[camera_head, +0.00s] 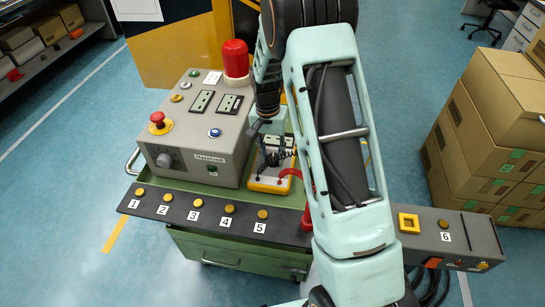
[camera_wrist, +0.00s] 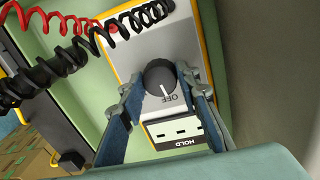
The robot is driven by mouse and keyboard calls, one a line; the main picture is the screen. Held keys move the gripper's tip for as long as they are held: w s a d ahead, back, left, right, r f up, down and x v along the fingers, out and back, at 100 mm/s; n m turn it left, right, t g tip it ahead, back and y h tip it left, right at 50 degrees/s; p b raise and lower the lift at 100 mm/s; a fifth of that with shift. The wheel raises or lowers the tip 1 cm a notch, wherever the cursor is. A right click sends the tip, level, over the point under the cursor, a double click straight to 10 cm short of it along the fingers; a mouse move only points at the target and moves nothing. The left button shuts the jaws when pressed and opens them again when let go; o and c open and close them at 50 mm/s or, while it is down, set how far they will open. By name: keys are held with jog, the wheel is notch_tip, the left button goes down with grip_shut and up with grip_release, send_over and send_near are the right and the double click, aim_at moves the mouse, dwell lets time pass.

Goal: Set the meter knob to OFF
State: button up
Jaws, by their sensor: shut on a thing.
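The meter (camera_head: 268,184) is a yellow-edged, light-faced box on the green cart, left of my arm. It also shows in the wrist view (camera_wrist: 119,62), with its round dark knob (camera_wrist: 160,76) in the middle of the face. A white pointer mark on the knob faces the printed OFF label (camera_wrist: 170,98), which appears upside down. My gripper (camera_wrist: 160,84) is shut on the knob, one blue finger on each side. In the head view my gripper (camera_head: 274,152) hides the knob and much of the meter face.
A grey control box (camera_head: 205,125) with a red beacon (camera_head: 235,62) and emergency button (camera_head: 159,121) stands left of the meter. Coiled red and black leads (camera_wrist: 45,75) run from the meter. A numbered button strip (camera_head: 215,207) lies in front. Cardboard boxes (camera_head: 490,130) stand right.

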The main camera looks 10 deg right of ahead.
aim_at(270, 157)
jog(key=shift+m, duration=0.6)
jog(key=o, duration=1.2)
jog(key=shift+c, duration=0.2)
notch_tip(270, 157, up, 12)
jog(key=shift+w+a, duration=0.2)
jog(key=shift+a, duration=0.15)
